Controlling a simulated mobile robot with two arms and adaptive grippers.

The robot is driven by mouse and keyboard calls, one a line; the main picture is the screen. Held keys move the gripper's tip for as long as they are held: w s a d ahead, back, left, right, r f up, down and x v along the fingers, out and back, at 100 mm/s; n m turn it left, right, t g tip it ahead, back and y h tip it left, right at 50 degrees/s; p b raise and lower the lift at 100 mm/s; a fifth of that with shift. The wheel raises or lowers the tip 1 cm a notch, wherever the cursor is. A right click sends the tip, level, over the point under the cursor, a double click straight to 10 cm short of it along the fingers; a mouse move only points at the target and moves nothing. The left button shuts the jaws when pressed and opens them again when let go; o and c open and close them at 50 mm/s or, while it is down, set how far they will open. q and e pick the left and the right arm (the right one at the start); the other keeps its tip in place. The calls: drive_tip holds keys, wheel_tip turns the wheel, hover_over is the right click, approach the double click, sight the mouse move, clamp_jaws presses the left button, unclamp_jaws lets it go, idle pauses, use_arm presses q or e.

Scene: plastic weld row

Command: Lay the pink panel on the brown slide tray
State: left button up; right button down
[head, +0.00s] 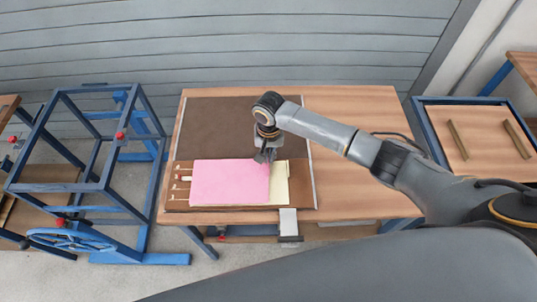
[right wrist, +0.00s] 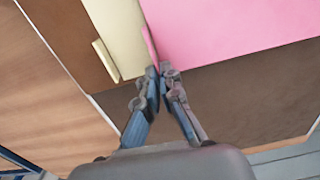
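The pink panel (head: 226,183) is a flat rectangle over the brown slide tray (head: 303,190) at the table's front. A cream sheet (head: 280,183) shows beside the panel's right edge; whether the panel rests on it or hovers cannot be told. My right gripper (head: 264,158) is at the panel's back right corner. In the right wrist view, the right gripper (right wrist: 159,70) has its fingertips nearly together at the corner of the pink panel (right wrist: 235,30), seemingly pinching its edge, with the cream sheet (right wrist: 122,35) alongside. My left gripper is not in view.
A dark brown mat (head: 225,120) covers the table behind the tray. The wooden table (head: 350,115) is clear to the right of the mat. A blue frame (head: 100,145) stands left, and a blue-edged wooden table (head: 478,140) stands right. A grey block (head: 288,222) sits at the front edge.

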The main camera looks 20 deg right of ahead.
drive_tip(key=shift+f, duration=0.55)
idle(0.4)
drive_tip(key=c, duration=1)
unclamp_jaws()
drive_tip(key=shift+c, duration=0.2)
drive_tip(key=shift+r, duration=0.15)
wheel_tip(320, 180, up, 7)
drive_tip(key=p, duration=0.8)
drive_tip(key=shift+s+f, duration=0.1)
drive_tip(key=shift+f, duration=0.1)
